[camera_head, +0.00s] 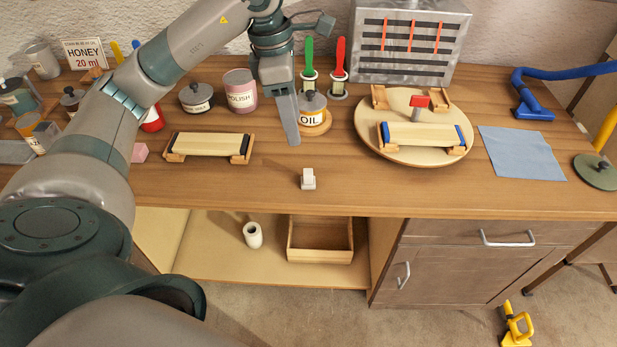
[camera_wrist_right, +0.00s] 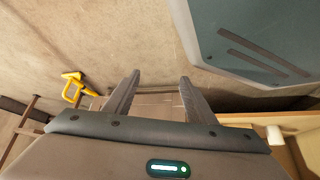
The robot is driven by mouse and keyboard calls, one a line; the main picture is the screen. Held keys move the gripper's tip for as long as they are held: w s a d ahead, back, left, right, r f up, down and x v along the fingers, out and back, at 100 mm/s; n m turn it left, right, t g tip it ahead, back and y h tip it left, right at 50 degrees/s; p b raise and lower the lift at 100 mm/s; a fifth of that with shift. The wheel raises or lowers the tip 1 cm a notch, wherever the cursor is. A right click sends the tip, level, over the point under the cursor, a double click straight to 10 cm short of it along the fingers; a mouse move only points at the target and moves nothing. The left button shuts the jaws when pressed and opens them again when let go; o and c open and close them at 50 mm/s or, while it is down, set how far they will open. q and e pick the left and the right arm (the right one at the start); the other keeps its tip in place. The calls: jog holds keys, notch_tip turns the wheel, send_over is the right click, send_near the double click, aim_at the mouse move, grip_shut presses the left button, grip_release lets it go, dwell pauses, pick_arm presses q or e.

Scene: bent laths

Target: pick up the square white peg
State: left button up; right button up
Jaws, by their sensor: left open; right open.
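The square white peg (camera_head: 308,180) stands on the wooden bench top, close to its front edge, in the middle of the head view. My left gripper (camera_head: 293,138) is above the bench, behind the peg and apart from it. Its jaws are open, though from this side one finger mostly covers the other. My right gripper (camera_wrist_right: 158,85) shows only in the right wrist view. Its two fingers are spread with nothing between them, and the peg is not in that view.
A lath on wooden rests (camera_head: 210,145) lies left of the peg. A round board (camera_head: 372,140) with another lath is to the right, beside a blue cloth (camera_head: 520,152). The OIL jar (camera_head: 313,107) stands behind. The bench around the peg is clear. A yellow clamp-like thing (camera_head: 517,328) is on the floor.

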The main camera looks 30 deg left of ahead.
pick_arm(q)
jog(key=p, duration=0.2)
send_over(308, 171)
jog(key=s, duration=0.1)
jog(key=f, duration=1)
jog(key=shift+s+a+f, duration=0.15)
jog(key=shift+a+f, duration=0.05)
jog(key=shift+a, duration=0.2)
jog(key=shift+f, duration=0.4)
pick_arm(e)
jog(key=s+d+f+g+h, duration=0.1)
jog(key=s+d+f+g, duration=0.1)
jog(key=s, duration=0.6)
jog(key=shift+d+f+g, duration=0.25)
jog(key=shift+d+g, duration=0.05)
jog(key=shift+d, duration=0.4)
